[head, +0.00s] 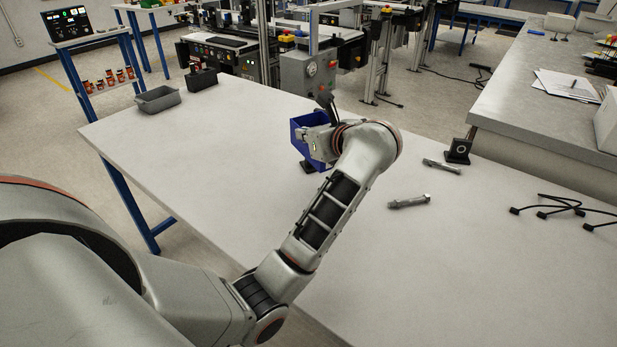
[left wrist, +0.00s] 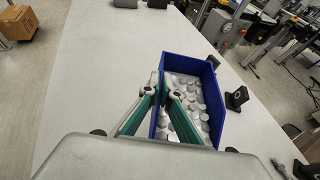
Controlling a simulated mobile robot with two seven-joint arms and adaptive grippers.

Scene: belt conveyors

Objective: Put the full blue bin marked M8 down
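The blue bin (head: 299,133) is at the middle of the head view, over the far part of the grey table (head: 200,150), partly hidden by my left arm. In the left wrist view the blue bin (left wrist: 190,62) holds several grey round pieces (left wrist: 185,95). My left gripper (left wrist: 164,86) is shut on the bin's near left wall, one finger on each side. It also shows in the head view (head: 318,136), partly hidden. I cannot tell whether the bin's bottom touches the table. No M8 mark is readable. My right gripper is not in view.
A grey tray (head: 158,100) and a black bin (head: 201,79) stand at the table's far left. Two bolts (head: 409,202) (head: 442,166), a black block (head: 458,150) and black cables (head: 550,207) lie to the right. The table's left part is clear.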

